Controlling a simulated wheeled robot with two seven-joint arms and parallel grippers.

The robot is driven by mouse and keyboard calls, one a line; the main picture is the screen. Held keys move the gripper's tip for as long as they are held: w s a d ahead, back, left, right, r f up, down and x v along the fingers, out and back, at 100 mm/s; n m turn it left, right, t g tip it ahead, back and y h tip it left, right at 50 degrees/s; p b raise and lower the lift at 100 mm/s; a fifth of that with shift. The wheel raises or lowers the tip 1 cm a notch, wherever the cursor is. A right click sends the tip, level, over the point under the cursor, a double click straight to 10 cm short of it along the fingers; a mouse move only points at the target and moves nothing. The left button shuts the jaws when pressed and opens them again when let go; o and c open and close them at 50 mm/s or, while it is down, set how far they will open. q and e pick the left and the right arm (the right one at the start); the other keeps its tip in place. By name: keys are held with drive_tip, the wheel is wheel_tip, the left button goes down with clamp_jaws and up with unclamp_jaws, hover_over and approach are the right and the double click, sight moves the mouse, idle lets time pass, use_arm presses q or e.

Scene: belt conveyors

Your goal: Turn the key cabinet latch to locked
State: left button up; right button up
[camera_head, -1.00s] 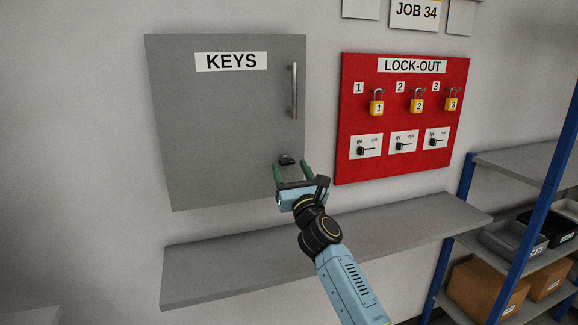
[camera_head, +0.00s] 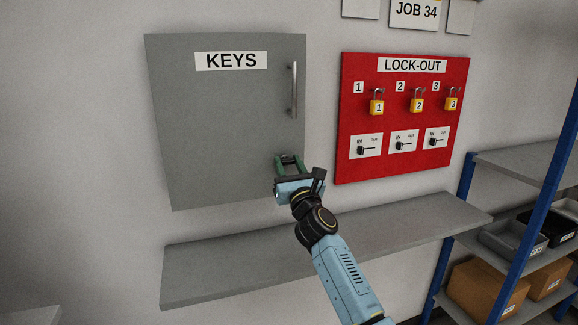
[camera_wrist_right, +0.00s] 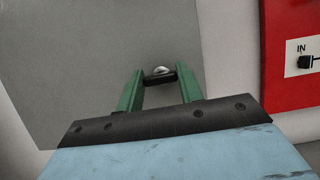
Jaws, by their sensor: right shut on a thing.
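The grey key cabinet (camera_head: 220,130) hangs on the wall, with a "KEYS" label and a vertical bar handle (camera_head: 294,90) on its right side. Its door looks shut. The dark latch knob (camera_wrist_right: 161,74) is on the lower right of the door, with a shiny top. My right gripper (camera_head: 290,160) is at the latch, its green fingers on either side of it and shut on it. The wrist view also shows the fingers (camera_wrist_right: 160,82) at the knob. In the head view the fingers mostly hide the latch. My left gripper is not in view.
A red lock-out board (camera_head: 400,165) with padlocks and small switches hangs right of the cabinet. A grey wall shelf (camera_head: 330,240) runs below my right gripper. A blue-framed rack (camera_head: 460,190) with boxes and trays stands at the right.

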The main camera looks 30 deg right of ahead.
drive_tip(key=n+y+p, duration=0.1)
drive_tip(key=n, duration=0.1)
drive_tip(key=n+y+p, duration=0.1)
drive_tip(key=n+y, duration=0.1)
drive_tip(key=n, duration=0.1)
drive_tip(key=shift+d+r+p, duration=0.1)
drive_tip(key=shift+p, duration=0.25)
drive_tip(key=n+y+p, duration=0.1)
drive_tip(key=n, duration=0.3)
drive_tip(key=n+g+y+p, duration=0.1)
drive_tip(key=n+y+p, duration=0.1)
drive_tip(key=n, duration=0.1)
drive_tip(key=shift+n, duration=0.4)
drive_tip(key=n+g+y+p, duration=0.1)
drive_tip(key=n, duration=0.2)
drive_tip(key=n+y+p, duration=0.1)
drive_tip(key=n+p, duration=0.1)
drive_tip(key=n, duration=0.1)
drive_tip(key=shift+d+r+g, duration=0.1)
drive_tip(key=shift+g, duration=0.3)
drive_tip(key=shift+n+g+p, duration=0.7)
drive_tip(key=shift+n+p, duration=0.5)
drive_tip(key=shift+n, duration=0.6)
